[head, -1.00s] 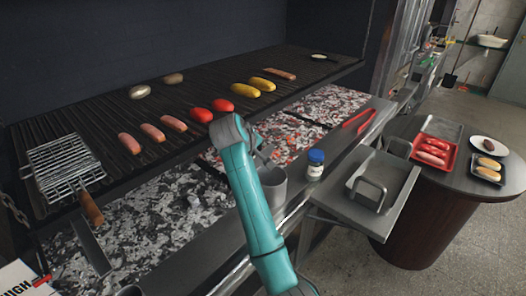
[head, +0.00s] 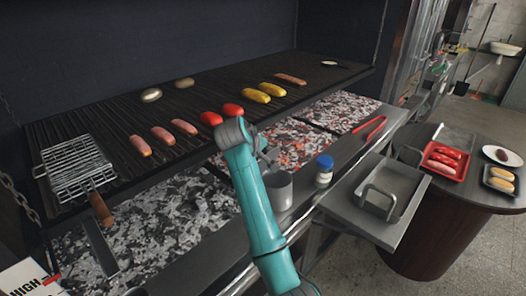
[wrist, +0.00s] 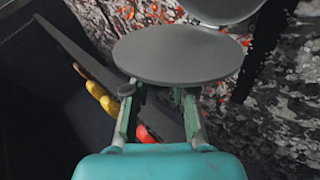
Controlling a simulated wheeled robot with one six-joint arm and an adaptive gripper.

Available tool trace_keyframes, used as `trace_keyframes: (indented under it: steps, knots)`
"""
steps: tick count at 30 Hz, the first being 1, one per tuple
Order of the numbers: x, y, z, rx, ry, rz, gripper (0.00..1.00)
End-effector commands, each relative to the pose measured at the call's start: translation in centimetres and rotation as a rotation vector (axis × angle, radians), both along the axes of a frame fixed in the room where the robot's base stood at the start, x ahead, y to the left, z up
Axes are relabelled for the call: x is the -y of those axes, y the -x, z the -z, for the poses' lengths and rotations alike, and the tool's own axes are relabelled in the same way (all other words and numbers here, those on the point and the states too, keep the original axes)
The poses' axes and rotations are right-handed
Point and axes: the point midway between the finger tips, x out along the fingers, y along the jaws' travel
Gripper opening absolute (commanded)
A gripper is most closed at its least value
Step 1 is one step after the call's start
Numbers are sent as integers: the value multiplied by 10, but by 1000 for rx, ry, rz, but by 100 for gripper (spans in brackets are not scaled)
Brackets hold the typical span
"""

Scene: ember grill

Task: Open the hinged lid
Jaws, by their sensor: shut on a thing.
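A grey metal mug-like vessel (head: 279,192) stands on the ledge in front of the coals in the head view. In the wrist view a flat round grey disc (wrist: 175,55), which looks like its lid, lies just beyond my fingertips. A second grey round surface (wrist: 222,8) shows behind it, cut off by the top edge. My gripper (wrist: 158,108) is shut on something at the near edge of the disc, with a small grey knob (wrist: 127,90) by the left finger. The exact grip is hard to see. In the head view my arm partly hides the gripper.
A grill grate (head: 110,110) with sausages and vegetables runs above glowing coals (head: 290,145). A blue-capped jar (head: 324,171) stands right of the vessel. A metal tray (head: 354,207) on a side shelf and a round table (head: 470,193) with food trays are further right.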

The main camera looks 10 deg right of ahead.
Motion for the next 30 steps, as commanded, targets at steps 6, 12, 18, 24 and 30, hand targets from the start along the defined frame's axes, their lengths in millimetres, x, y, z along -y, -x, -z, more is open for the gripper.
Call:
trace_keyframes:
  steps: [6,12,18,24,30]
  knots:
    - [0,1,4,-8,-1,0,0]
    - [0,1,5,-9,-1,-1,0]
    - [0,1,4,-8,0,0,47]
    - [0,1,3,-5,0,0,48]
    - [-3,3,-1,-3,0,-1,48]
